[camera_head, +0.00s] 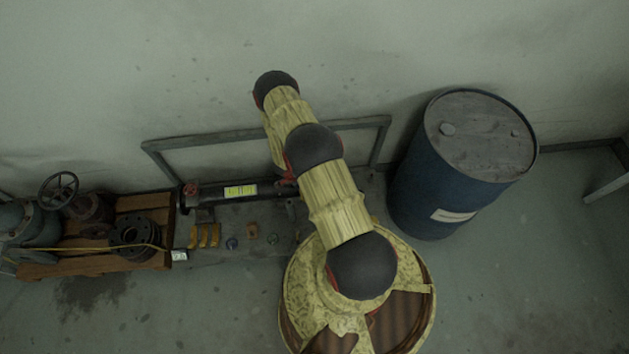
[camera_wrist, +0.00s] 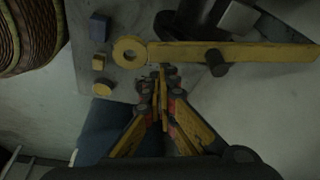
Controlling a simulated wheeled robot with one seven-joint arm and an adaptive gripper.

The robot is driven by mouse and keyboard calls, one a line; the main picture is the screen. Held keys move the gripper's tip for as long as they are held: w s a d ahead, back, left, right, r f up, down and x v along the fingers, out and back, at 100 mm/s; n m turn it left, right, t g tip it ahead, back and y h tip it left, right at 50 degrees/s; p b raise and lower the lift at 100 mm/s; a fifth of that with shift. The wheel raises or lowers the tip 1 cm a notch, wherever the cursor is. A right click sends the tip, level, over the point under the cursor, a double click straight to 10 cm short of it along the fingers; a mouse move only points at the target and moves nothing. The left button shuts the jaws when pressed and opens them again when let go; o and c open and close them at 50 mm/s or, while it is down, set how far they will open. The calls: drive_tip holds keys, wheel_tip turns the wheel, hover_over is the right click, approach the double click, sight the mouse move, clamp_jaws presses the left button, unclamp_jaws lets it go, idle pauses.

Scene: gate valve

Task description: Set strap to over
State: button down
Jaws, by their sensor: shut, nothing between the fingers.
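In the wrist view a flat yellow bar (camera_wrist: 262,52) with a ring end (camera_wrist: 130,51) runs across the grey plate; I cannot tell for sure whether it is the strap. A dark peg (camera_wrist: 217,62) stands at the bar. My gripper (camera_wrist: 160,76) is shut and empty, its tips just below the bar near the ring in the picture; I cannot tell whether they touch. In the head view a thin yellow band (camera_head: 105,248) lies across the flanged parts on the wooden pallet (camera_head: 75,262); it may be the strap. My gripper is hidden there behind my arm.
A blue drum (camera_head: 407,195) stands right of my arm. A grey rail frame (camera_head: 235,134) stands against the wall. A pipe with a yellow label (camera_head: 240,190) and several small blocks, including a blue one (camera_wrist: 98,27), are near the gripper.

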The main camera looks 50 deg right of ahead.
drive_tip(key=w+a, duration=0.2)
drive_tip(key=a, duration=0.4)
drive_tip(key=shift+w, duration=0.35)
drive_tip(key=shift+w+a, duration=0.1)
drive_tip(key=shift+a, duration=0.1)
drive_tip(key=s+d, duration=0.2)
drive_tip(key=d, duration=0.1)
drive_tip(key=shift+s+d+b, duration=0.1)
drive_tip(key=shift+s+b, duration=0.2)
drive_tip(key=shift+s, duration=0.05)
drive_tip(key=d+p+v, duration=0.1)
drive_tip(key=p+v, duration=0.2)
drive_tip(key=v, duration=0.6)
drive_tip(key=shift+w+r+p, duration=0.3)
drive_tip(key=shift+w+r, duration=0.1)
drive_tip(key=shift+r, duration=0.1)
drive_tip(key=shift+a, duration=0.1)
